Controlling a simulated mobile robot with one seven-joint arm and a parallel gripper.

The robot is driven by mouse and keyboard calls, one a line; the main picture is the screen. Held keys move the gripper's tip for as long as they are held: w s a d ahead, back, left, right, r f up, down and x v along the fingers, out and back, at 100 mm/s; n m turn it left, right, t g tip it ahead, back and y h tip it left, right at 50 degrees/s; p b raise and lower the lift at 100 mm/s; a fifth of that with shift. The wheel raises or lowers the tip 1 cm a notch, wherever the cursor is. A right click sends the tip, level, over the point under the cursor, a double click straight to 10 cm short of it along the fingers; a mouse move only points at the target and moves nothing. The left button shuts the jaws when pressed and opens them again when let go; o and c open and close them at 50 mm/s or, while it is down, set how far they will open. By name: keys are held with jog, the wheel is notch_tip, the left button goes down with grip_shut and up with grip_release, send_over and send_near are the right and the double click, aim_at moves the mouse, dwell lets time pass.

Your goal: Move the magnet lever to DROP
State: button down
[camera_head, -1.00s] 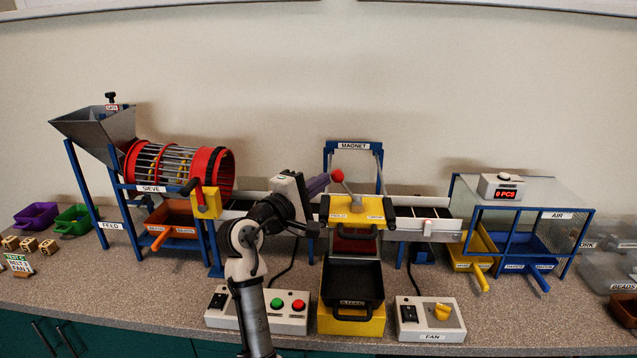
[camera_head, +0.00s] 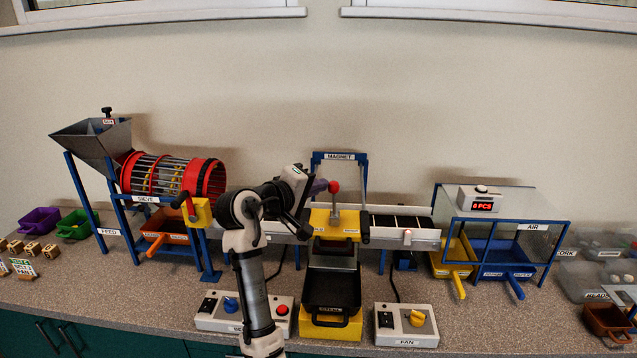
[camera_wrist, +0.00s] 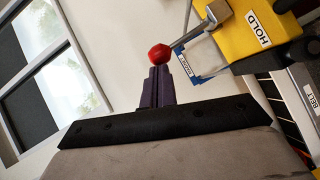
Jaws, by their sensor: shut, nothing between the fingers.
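The magnet lever has a red ball knob (camera_head: 334,187) on a grey stem. It stands about upright on the yellow block (camera_head: 322,217) under the MAGNET frame (camera_head: 339,157), between the HOLD label at left and a second label at right, too small to read surely. My gripper (camera_head: 325,186) has purple fingers, shut and empty, just left of the knob. In the wrist view the red knob (camera_wrist: 159,54) is right at the tips of the shut fingers (camera_wrist: 158,72); touching looks likely but is not certain. The HOLD label (camera_wrist: 257,30) also shows there.
A black tray (camera_head: 331,287) sits below the magnet block. The conveyor (camera_head: 405,222) runs to the right towards the AIR box (camera_head: 500,235). The sieve drum (camera_head: 172,177) stands left of my arm. Control boxes (camera_head: 407,338) line the front.

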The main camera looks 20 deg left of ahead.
jog(key=d+p, duration=0.1)
jog(key=d+m+g+y, duration=0.1)
jog(key=w+d+m+p, duration=0.1)
jog(key=d, duration=0.1)
jog(key=shift+w+r+g+y+p, duration=0.1)
jog(key=shift+r+g+y+p, duration=0.2)
jog(key=shift+r+y+p, duration=0.1)
jog(key=shift+r, duration=0.15)
jog(key=shift+r+p, duration=0.65)
jog(key=shift+p, duration=0.15)
